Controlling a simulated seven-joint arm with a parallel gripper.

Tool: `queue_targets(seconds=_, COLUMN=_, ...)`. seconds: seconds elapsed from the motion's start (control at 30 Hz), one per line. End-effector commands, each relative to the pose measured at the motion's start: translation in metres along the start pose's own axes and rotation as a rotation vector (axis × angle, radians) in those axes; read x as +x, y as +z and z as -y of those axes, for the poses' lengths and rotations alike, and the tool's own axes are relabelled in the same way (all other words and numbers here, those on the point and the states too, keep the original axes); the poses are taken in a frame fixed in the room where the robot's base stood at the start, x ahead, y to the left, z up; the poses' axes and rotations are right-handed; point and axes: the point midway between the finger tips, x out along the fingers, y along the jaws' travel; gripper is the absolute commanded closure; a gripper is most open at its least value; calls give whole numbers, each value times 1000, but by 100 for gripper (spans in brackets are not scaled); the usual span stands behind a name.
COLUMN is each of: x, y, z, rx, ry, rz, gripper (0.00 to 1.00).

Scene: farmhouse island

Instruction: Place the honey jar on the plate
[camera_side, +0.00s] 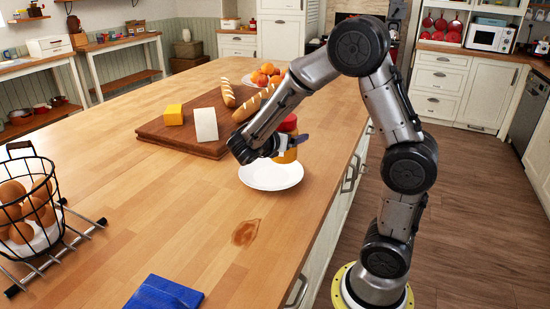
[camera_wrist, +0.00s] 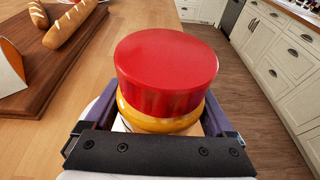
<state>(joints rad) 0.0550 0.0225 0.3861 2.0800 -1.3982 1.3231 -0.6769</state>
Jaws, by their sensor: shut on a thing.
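The honey jar (camera_side: 288,126) has a red lid and an amber body. In the wrist view the jar (camera_wrist: 166,75) stands upright between the fingers, its lid filling the middle. My gripper (camera_side: 291,142) is shut on the jar's body below the lid. The white plate (camera_side: 270,181) lies on the wooden island, and the jar is above its back right part in the side view. The arm hides part of the jar, and I cannot tell whether its base touches the plate. A white bit of the plate shows at the bottom of the wrist view.
A dark cutting board (camera_side: 160,130) with cheese (camera_side: 174,115), a white block (camera_side: 205,124) and bread (camera_side: 247,107) lies behind left. A fruit plate (camera_side: 264,78) is farther back. An egg basket (camera_side: 30,210) on a rack and a blue cloth (camera_side: 163,293) are in front. The right island edge is close.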

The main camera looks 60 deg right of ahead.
Motion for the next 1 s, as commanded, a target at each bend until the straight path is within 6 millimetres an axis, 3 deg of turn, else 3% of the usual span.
queue_targets(seconds=0.1, x=19, y=-6, z=-21, rx=0, ry=-4, rz=2, gripper=100)
queue_targets(seconds=0.4, x=51, y=-42, z=-50, rx=0, ry=0, rz=2, gripper=100)
queue_targets(seconds=0.67, x=63, y=-55, z=-60, rx=0, ry=-1, rz=2, gripper=100)
queue_targets(seconds=0.83, x=68, y=-77, z=-59, rx=-2, ry=0, rz=2, gripper=100)
queue_targets(seconds=1.0, x=70, y=-82, z=-60, rx=3, ry=1, rz=3, gripper=100)
